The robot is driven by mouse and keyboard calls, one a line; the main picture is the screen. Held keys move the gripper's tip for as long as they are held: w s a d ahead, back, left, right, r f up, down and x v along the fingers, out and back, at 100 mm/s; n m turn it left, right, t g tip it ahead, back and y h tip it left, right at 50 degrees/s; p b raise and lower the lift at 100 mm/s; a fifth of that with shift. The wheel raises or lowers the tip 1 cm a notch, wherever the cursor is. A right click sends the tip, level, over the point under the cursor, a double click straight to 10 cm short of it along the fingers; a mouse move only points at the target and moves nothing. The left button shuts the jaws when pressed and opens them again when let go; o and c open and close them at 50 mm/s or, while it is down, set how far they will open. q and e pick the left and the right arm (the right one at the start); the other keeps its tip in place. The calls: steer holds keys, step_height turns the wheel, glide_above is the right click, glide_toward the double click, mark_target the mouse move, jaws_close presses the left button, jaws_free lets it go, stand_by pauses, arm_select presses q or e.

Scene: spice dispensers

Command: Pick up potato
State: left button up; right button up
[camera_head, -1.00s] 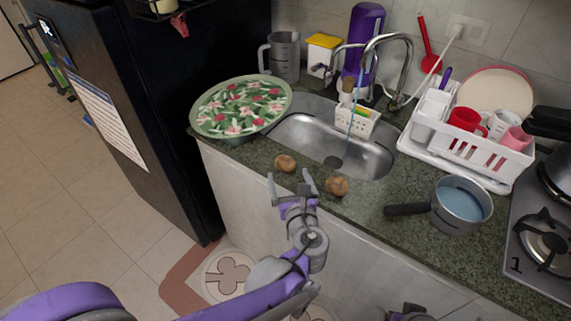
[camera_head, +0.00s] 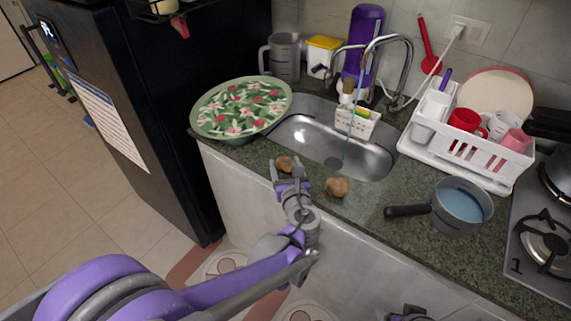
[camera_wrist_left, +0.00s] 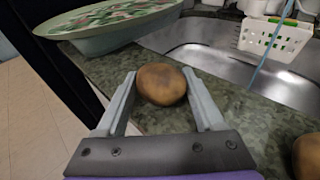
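Two brown potatoes lie on the green stone counter in front of the sink. The left potato (camera_head: 285,164) also shows in the left wrist view (camera_wrist_left: 161,84). My left gripper (camera_head: 289,162) is open, with its two fingers on either side of this potato; whether either finger touches it is hard to tell. In the left wrist view the potato sits between the fingertips (camera_wrist_left: 160,82). The other potato (camera_head: 336,187) lies to the right, outside the fingers, and shows at the right edge of the wrist view (camera_wrist_left: 306,157). A small part of my right arm shows at the bottom edge of the head view.
A floral-covered bowl (camera_head: 240,107) stands left of the sink (camera_head: 300,131). The tap stands behind it, with a thin stream of water. A pot (camera_head: 461,207) with its handle pointing left is to the right, before the dish rack (camera_head: 470,155) and stove (camera_head: 545,245).

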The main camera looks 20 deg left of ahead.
arm_select(q)
steer(key=c, duration=0.8)
steer(key=shift+o, duration=0.2)
steer(key=shift+r, duration=0.1)
